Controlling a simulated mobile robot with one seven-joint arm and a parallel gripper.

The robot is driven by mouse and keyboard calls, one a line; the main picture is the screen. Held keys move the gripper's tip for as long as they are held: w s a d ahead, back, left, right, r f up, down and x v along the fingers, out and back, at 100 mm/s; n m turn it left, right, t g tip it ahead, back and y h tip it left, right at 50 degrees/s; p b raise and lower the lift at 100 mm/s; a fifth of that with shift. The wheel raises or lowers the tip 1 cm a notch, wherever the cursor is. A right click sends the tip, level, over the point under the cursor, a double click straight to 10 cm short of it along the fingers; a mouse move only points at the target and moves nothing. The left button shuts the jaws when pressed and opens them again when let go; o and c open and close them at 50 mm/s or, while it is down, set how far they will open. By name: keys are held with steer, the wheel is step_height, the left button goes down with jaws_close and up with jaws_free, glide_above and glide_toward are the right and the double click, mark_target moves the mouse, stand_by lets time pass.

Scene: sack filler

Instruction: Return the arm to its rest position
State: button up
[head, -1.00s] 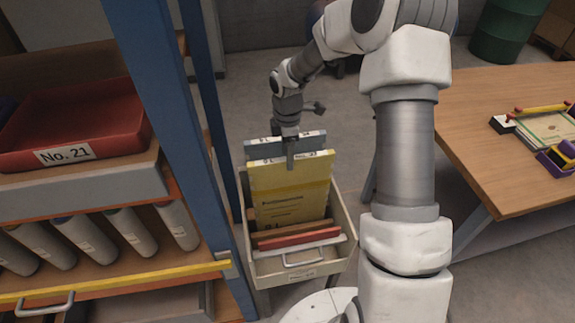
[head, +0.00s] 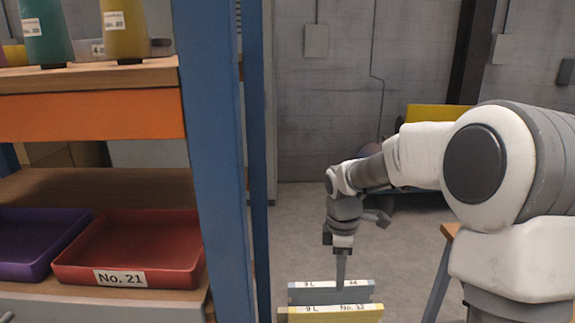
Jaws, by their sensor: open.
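My gripper (head: 341,268) points straight down at the lower middle of the head view, at the end of my outstretched arm. It is open. Its fingers end at the top edge of a grey-blue file (head: 310,295), and I cannot tell whether they touch it. A yellow file (head: 325,316) labelled "No. 32" stands just in front of the grey-blue one. Only the tops of both files show. The rest of them is cut off by the bottom of the view.
A shelf rack with a blue post (head: 207,150) stands left of my arm. It holds a red tray (head: 180,250) labelled "No. 21", a purple tray (head: 25,240) and cones of yarn (head: 125,30). Open floor (head: 300,225) lies behind the gripper. A grey wall (head: 325,110) closes the back.

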steer(key=s+r+m+t, duration=0.2)
steer(key=s+r+m, duration=0.6)
steer(key=s+r, duration=0.35)
steer(key=s+d+m+t, duration=0.1)
steer(key=s+m+t, duration=0.2)
steer(key=s+m, duration=0.5)
steer(key=s, duration=0.5)
steer(key=shift+r+y, duration=0.3)
steer(key=shift+c, duration=1)
steer(key=shift+a, duration=0.1)
steer(key=shift+a, duration=0.1)
